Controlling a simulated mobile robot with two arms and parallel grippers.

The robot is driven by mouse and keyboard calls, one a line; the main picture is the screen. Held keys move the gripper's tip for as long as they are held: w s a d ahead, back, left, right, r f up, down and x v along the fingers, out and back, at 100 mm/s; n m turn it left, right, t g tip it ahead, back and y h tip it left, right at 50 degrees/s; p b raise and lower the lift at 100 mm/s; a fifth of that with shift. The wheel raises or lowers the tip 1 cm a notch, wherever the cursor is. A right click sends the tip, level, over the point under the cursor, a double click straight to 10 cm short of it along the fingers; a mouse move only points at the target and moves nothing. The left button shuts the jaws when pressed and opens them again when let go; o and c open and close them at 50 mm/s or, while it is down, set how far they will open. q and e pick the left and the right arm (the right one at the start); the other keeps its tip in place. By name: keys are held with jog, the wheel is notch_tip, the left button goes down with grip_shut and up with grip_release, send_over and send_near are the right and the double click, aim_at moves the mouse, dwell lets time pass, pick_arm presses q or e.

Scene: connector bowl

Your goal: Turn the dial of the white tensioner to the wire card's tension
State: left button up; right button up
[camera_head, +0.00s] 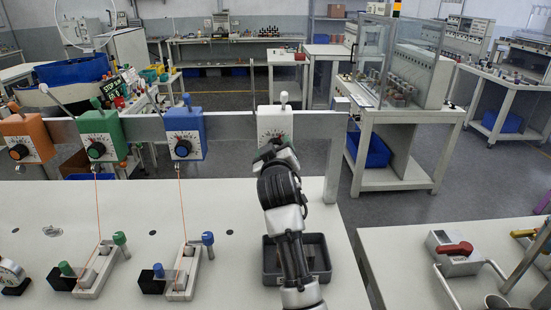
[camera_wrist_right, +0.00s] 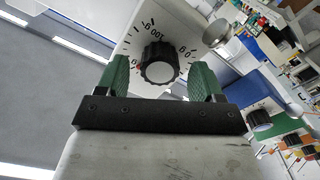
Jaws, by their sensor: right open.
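The white tensioner (camera_head: 275,120) is mounted on the grey rail at the back of the table. In the head view my right gripper (camera_head: 274,150) covers its dial. In the right wrist view the black dial (camera_wrist_right: 160,63) sits on the white face (camera_wrist_right: 190,22) with a printed scale around it. The green fingers of my right gripper (camera_wrist_right: 161,74) are open, one on each side of the dial. I cannot tell whether they touch it, and the dial's setting is not clear. I cannot make out a wire card. My left gripper is not in view.
Blue (camera_head: 184,128), green (camera_head: 101,131) and orange (camera_head: 25,137) tensioners stand to the left on the same rail. A dark tray (camera_head: 271,273) lies under my right arm. Wire stands (camera_head: 186,270) are at the front left. The table between them is partly clear.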

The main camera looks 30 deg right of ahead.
jog(key=b+v, duration=0.2)
jog(key=v, duration=0.8)
jog(key=shift+s, duration=0.2)
jog(key=shift+a, duration=0.15)
